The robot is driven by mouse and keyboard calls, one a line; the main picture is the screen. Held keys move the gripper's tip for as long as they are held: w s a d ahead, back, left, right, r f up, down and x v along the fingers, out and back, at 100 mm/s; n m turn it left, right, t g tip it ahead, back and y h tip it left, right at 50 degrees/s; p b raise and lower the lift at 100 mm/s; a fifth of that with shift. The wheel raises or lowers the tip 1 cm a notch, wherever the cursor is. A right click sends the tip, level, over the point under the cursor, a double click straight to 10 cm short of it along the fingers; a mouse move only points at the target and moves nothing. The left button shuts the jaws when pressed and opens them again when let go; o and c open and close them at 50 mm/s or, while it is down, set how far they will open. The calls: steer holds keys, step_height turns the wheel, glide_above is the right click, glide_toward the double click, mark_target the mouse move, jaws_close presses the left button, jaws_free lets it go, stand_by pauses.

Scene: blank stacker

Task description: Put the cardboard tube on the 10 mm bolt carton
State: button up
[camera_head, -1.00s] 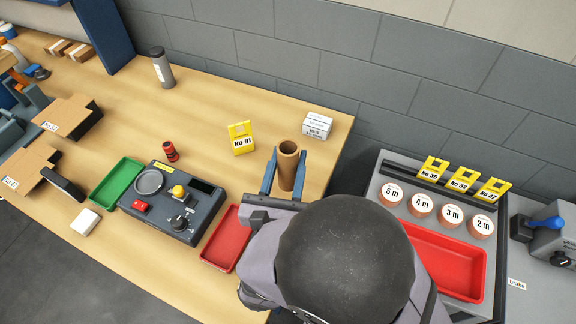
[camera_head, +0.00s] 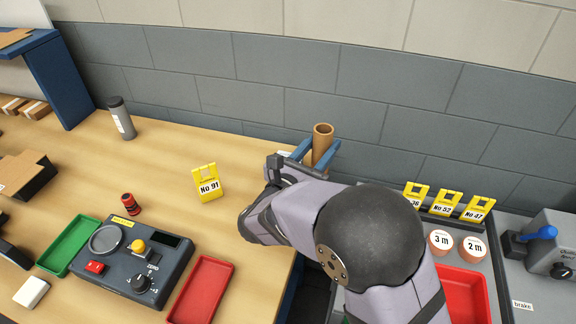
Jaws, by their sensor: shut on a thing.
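The brown cardboard tube (camera_head: 322,140) stands roughly upright between the blue fingers of my gripper (camera_head: 317,151), its open end up. My gripper is shut on it near the back right edge of the wooden table. The fingers and arm hide the tube's lower end, so I cannot tell whether it touches anything.
A yellow No 91 sign (camera_head: 207,184) stands left of my gripper. A grey control box (camera_head: 133,262), green tray (camera_head: 68,246) and red tray (camera_head: 203,291) lie nearer. A grey bottle (camera_head: 121,118) stands at the back left. The grey wall (camera_head: 230,70) is close behind.

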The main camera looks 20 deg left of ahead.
steer(key=shift+w+a+r+n+y, duration=0.5)
steer(key=shift+w+a+r+y, duration=0.3)
steer(key=shift+w+a+r, duration=1.2)
steer(key=shift+w+a+r+n+y, duration=0.65)
steer(key=shift+a+r, duration=0.7)
steer(key=shift+a, duration=1.55)
steer(key=shift+t, duration=0.3)
steer(key=shift+w+f+p, duration=0.15)
steer(key=shift+f+p, duration=0.8)
steer(key=shift+f, duration=4.1)
steer(key=shift+f, duration=0.1)
steer(key=o, duration=1)
